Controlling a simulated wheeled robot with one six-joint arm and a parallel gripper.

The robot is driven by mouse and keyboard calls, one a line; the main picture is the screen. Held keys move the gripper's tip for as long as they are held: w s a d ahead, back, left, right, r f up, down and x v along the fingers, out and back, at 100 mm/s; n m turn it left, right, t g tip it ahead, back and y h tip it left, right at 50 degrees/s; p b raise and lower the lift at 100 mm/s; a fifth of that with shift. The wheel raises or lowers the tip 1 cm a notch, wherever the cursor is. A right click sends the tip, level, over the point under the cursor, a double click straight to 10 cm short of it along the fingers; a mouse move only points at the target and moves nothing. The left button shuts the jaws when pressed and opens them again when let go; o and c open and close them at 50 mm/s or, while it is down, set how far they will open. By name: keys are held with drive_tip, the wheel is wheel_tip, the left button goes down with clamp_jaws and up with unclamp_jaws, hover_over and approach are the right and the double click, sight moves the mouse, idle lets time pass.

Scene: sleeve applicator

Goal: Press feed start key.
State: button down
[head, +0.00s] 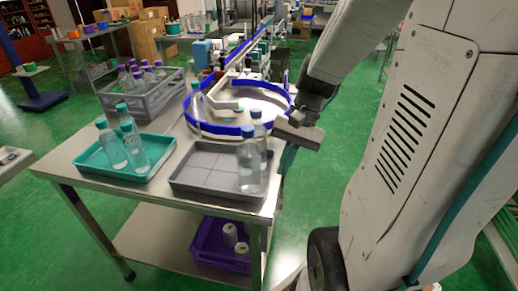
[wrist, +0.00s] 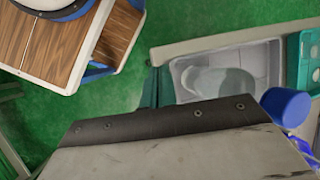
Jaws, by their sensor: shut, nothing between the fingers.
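I cannot make out a feed start key in either view. My gripper (head: 300,132) is shut and empty at the right edge of the work table (head: 75,172), just right of the round feed table with the blue rim (head: 228,130). In the wrist view my gripper's grey body (wrist: 170,150) fills the bottom, and its fingertips are not clear. A teal part (wrist: 157,88) shows just beyond it, beside the grey tray. In the head view, my gripper and arm hide part of the machine's right side.
A grey tray (head: 205,190) holds clear bottles (head: 248,165) with blue caps, close to my gripper. A teal tray (head: 90,160) with bottles and a grey crate (head: 145,100) stand left. A conveyor (head: 245,45) runs away behind. Green floor right of the table looks free.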

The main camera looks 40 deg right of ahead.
drive_tip(key=w+d+f+m+t+h, duration=0.1)
drive_tip(key=w+d+f+m+t, duration=0.1)
drive_tip(key=d+f+m, duration=0.5)
drive_tip(key=w+d+f+m+t+h, duration=0.1)
drive_tip(key=w+d+f+m+t, duration=0.2)
drive_tip(key=d+f+m+t, duration=0.2)
drive_tip(key=w+d+f+m+t+h, duration=0.1)
drive_tip(key=d+f+m+t, duration=0.3)
drive_tip(key=d+f+m, duration=0.6)
drive_tip(key=w+d+m, duration=0.1)
drive_tip(key=d+m, duration=0.1)
drive_tip(key=d, duration=0.5)
drive_tip(key=shift+w+d+f+m+h, duration=0.15)
drive_tip(key=shift+d+f+m+h, duration=0.15)
drive_tip(key=shift+h, duration=0.1)
drive_tip(key=shift+a, duration=0.1)
drive_tip(key=w+a, duration=0.5)
drive_tip(key=w, duration=0.1)
drive_tip(key=shift+w+a, duration=0.35)
drive_tip(key=shift+w, duration=0.1)
drive_tip(key=shift+w+a, duration=0.25)
